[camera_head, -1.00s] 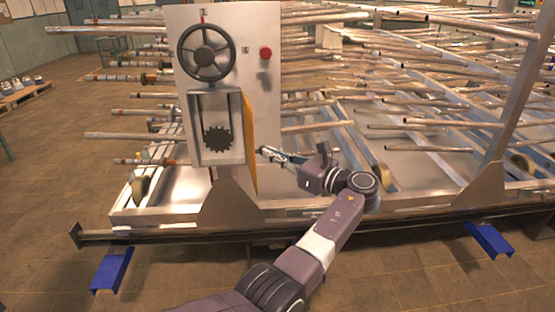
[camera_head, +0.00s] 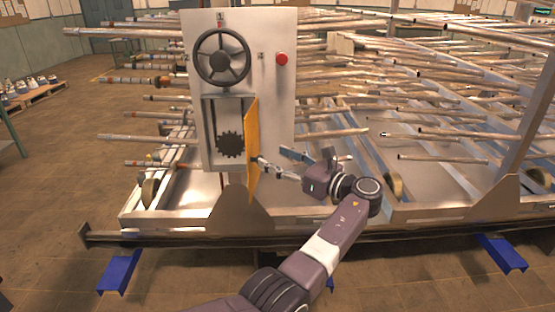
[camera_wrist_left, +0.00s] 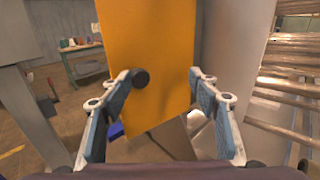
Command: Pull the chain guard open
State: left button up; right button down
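The chain guard (camera_head: 252,145) is an orange-yellow panel at the right side of the sprocket housing on the grey upright plate. It stands swung out, seen nearly edge-on, and the dark sprocket (camera_head: 229,145) is uncovered. In the left wrist view the guard (camera_wrist_left: 160,40) fills the middle, with a dark round knob (camera_wrist_left: 141,78) near its lower part. My left gripper (camera_head: 275,162) is at the guard's right side. Its fingers (camera_wrist_left: 160,88) are spread, the knob close to the left fingertip; I cannot tell whether they touch. My right gripper is not in view.
Above the housing is a black handwheel (camera_head: 222,57), with a red button (camera_head: 282,59) to its right. Metal tubes (camera_head: 430,135) stick out on both sides of the upright plate (camera_head: 275,110). A low rail (camera_head: 420,228) runs along the front. The floor at left is open.

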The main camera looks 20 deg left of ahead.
pick_arm(q)
notch_tip(320, 180, up, 10)
jog(key=shift+d, duration=0.2)
dwell(0.5)
jog(key=shift+w, duration=0.1)
